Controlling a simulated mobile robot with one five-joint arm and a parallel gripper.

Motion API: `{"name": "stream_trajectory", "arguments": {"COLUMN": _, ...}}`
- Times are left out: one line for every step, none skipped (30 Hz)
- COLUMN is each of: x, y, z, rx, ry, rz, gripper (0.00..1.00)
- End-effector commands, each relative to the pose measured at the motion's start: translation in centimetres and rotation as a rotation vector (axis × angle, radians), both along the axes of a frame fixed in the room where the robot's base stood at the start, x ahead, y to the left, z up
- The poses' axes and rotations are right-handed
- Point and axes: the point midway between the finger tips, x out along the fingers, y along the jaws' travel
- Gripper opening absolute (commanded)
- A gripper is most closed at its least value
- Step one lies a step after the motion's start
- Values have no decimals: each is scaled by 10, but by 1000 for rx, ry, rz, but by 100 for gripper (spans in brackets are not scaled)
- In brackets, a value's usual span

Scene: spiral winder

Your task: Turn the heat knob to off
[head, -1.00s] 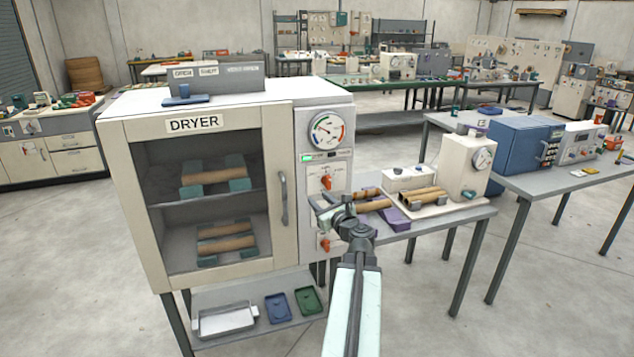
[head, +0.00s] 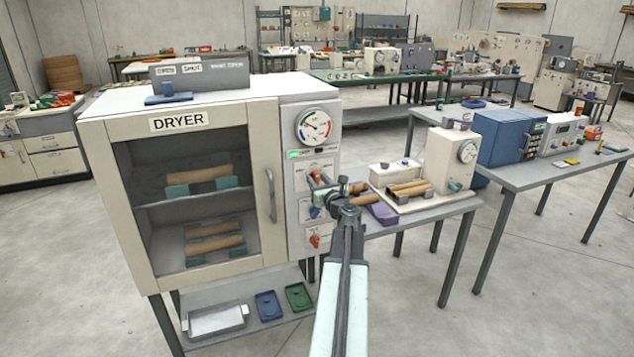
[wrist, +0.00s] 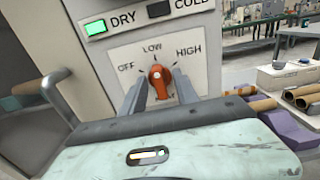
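The heat knob (wrist: 160,82) is orange and sits on the dryer's front panel (wrist: 120,55), under the marks OFF, LOW and HIGH. Its upper end points up, roughly at LOW. My gripper (wrist: 161,88) is open, with one finger on each side of the knob. Small gaps seem to show beside the knob, though contact is hard to judge. In the head view my gripper (head: 325,188) is in front of the panel and partly hides the knob. The dryer (head: 95,150) stands at left with its door closed.
A blue knob (head: 312,211) and another orange knob (head: 315,241) sit lower on the panel. A green DRY light (wrist: 95,27) is lit. The door handle (wrist: 42,92) is left of my gripper. A bench with tubes and a purple block (wrist: 275,128) is at right.

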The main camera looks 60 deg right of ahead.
Motion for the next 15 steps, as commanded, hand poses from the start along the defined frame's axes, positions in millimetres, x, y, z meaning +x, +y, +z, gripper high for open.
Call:
{"name": "stream_trajectory", "arguments": {"x": 0, "y": 1, "z": 0, "rx": 0, "ry": 0, "rz": 0, "gripper": 36}}
{"name": "stream_trajectory", "arguments": {"x": 0, "y": 1, "z": 0, "rx": 0, "ry": 0, "rz": 0, "gripper": 36}}
{"name": "stream_trajectory", "arguments": {"x": 0, "y": 1, "z": 0, "rx": 0, "ry": 0, "rz": 0, "gripper": 34}}
{"name": "stream_trajectory", "arguments": {"x": 0, "y": 1, "z": 0, "rx": 0, "ry": 0, "rz": 1, "gripper": 25}}
{"name": "stream_trajectory", "arguments": {"x": 0, "y": 1, "z": 0, "rx": 0, "ry": 0, "rz": 1, "gripper": 17}}
{"name": "stream_trajectory", "arguments": {"x": 0, "y": 1, "z": 0, "rx": 0, "ry": 0, "rz": 1, "gripper": 6}}
{"name": "stream_trajectory", "arguments": {"x": 0, "y": 1, "z": 0, "rx": 0, "ry": 0, "rz": 1, "gripper": 0}}
{"name": "stream_trajectory", "arguments": {"x": 0, "y": 1, "z": 0, "rx": 0, "ry": 0, "rz": 1, "gripper": 0}}
{"name": "stream_trajectory", "arguments": {"x": 0, "y": 1, "z": 0, "rx": 0, "ry": 0, "rz": 1, "gripper": 0}}
{"name": "stream_trajectory", "arguments": {"x": 0, "y": 1, "z": 0, "rx": 0, "ry": 0, "rz": 1, "gripper": 0}}
{"name": "stream_trajectory", "arguments": {"x": 1, "y": 6, "z": 0, "rx": 0, "ry": 0, "rz": 2, "gripper": 0}}
{"name": "stream_trajectory", "arguments": {"x": 1, "y": 4, "z": 0, "rx": -1, "ry": 1, "rz": 2, "gripper": 0}}
{"name": "stream_trajectory", "arguments": {"x": 1, "y": 3, "z": 0, "rx": -2, "ry": 2, "rz": 3, "gripper": 0}}
{"name": "stream_trajectory", "arguments": {"x": 1, "y": 3, "z": 0, "rx": -4, "ry": 3, "rz": 3, "gripper": 0}}
{"name": "stream_trajectory", "arguments": {"x": 1, "y": 3, "z": 0, "rx": -8, "ry": 6, "rz": 4, "gripper": 0}}
